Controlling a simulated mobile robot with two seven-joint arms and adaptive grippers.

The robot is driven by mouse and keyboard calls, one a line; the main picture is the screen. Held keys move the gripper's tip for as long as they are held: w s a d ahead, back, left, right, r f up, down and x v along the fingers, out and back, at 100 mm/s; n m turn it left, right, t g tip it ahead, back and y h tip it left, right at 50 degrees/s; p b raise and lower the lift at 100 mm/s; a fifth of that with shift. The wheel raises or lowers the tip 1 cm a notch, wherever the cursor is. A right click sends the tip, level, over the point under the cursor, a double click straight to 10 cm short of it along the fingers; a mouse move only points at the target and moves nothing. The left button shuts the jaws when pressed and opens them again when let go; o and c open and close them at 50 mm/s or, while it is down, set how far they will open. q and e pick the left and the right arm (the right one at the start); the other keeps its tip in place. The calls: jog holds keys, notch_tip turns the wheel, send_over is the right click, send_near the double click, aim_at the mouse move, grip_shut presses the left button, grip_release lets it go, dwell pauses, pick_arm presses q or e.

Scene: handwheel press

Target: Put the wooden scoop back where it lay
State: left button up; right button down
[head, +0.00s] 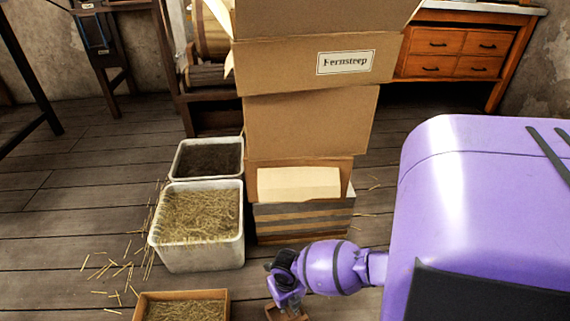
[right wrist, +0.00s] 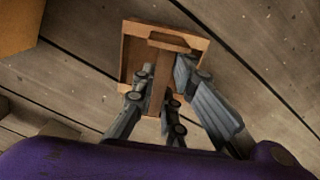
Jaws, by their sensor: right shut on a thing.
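The wooden scoop (right wrist: 159,72) shows in the right wrist view as a square wooden body with a bar along its middle. My right gripper (right wrist: 166,92) is shut on this bar, with fingers on both sides of it. Floor planks show behind the scoop; I cannot tell its height above them. In the head view my right gripper (head: 286,302) is at the bottom edge, in front of the box stack, and only a bit of the scoop (head: 291,315) shows below it. The place where the scoop lay cannot be told. My left gripper is not in view.
A grey bin of straw (head: 162,240) and a bin of dark material (head: 239,160) stand left of the stacked cardboard boxes (head: 310,125). A wooden box with straw (head: 144,297) is at the bottom. A drawer cabinet (head: 455,42) stands behind. Floor left of the bins is mostly free.

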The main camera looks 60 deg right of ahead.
jog(key=c, duration=2.2)
grip_release()
jog(key=shift+f, duration=0.2)
jog(key=o, duration=0.4)
notch_tip(320, 180, up, 11)
jog(key=p, duration=0.5)
jog(key=s+a+f+m+t+y, duration=0.1)
jog(key=s+a+m, duration=0.55)
jog(key=s, duration=0.35)
jog(key=s+a+f+m+y, duration=0.1)
jog(key=s+a+f+m, duration=0.1)
jog(key=s+a+m, duration=0.6)
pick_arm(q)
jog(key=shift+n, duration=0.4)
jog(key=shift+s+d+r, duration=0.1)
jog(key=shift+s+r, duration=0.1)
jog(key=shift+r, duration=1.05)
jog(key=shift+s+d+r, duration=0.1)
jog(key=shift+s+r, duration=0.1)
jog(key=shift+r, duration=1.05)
pick_arm(e)
jog(key=s+a+r+m+t+h, duration=0.1)
jog(key=s+a+r+m+t, duration=0.2)
jog(key=s+r+m, duration=0.9)
jog(key=shift+s+r+m+t+h, duration=0.25)
jog(key=shift+s+m+t+h, duration=0.2)
jog(key=shift+s+m, duration=0.8)
